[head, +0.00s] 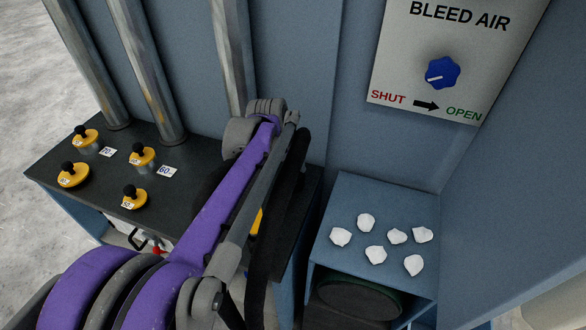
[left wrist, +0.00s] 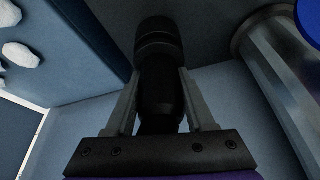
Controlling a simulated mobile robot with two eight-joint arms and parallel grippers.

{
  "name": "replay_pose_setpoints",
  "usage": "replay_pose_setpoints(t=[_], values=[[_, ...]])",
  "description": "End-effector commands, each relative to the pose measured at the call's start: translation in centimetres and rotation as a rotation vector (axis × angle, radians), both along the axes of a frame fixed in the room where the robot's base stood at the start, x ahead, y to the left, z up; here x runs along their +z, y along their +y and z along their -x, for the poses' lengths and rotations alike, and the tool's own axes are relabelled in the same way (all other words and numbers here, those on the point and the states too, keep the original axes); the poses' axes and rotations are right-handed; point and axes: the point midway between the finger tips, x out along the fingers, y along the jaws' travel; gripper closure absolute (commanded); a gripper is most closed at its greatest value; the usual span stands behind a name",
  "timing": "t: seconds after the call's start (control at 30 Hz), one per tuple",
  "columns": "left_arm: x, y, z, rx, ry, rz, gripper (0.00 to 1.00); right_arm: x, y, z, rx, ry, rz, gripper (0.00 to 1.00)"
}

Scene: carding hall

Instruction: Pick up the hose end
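The hose end (left wrist: 160,45) is a black ribbed cylinder with a narrower neck, in the upper middle of the left wrist view. My left gripper (left wrist: 160,75) has one grey finger on each side of the neck, both seeming to touch it. In the head view my purple and grey left arm reaches across the dark bench top (head: 60,165) and hides the gripper and the hose end. A thick black length (head: 280,220) runs beside the arm; I cannot tell if it is the hose. My right gripper is not in view.
Yellow weights with black knobs (head: 140,157) stand on the bench's left, before shiny metal pipes (head: 155,75). Right of the arm, a blue box (head: 385,200) bears several white tufts (head: 366,221). Above it hangs a BLEED AIR panel (head: 450,40) with a blue knob (head: 443,72).

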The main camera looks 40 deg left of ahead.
Motion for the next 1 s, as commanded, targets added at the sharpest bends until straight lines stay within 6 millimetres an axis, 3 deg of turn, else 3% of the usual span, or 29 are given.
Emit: replay_pose_setpoints(t=[0.03, 0.23, 0.63, 1.0], values=[[0.0, 0.0, 0.0, 0.0, 0.0, 0.0, 0.65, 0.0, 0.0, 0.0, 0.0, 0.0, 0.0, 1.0], [0.0, 0.0, 0.0, 0.0, 0.0, 0.0, 1.0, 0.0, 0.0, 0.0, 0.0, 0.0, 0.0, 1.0], [0.8, 0.0, 0.0, 0.0, -0.001, 0.0, 1.0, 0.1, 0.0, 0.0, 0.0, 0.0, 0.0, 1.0], [7.8, 0.0, 0.0, 0.001, -0.001, 0.0, 1.0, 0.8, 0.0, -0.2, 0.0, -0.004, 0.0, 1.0]])
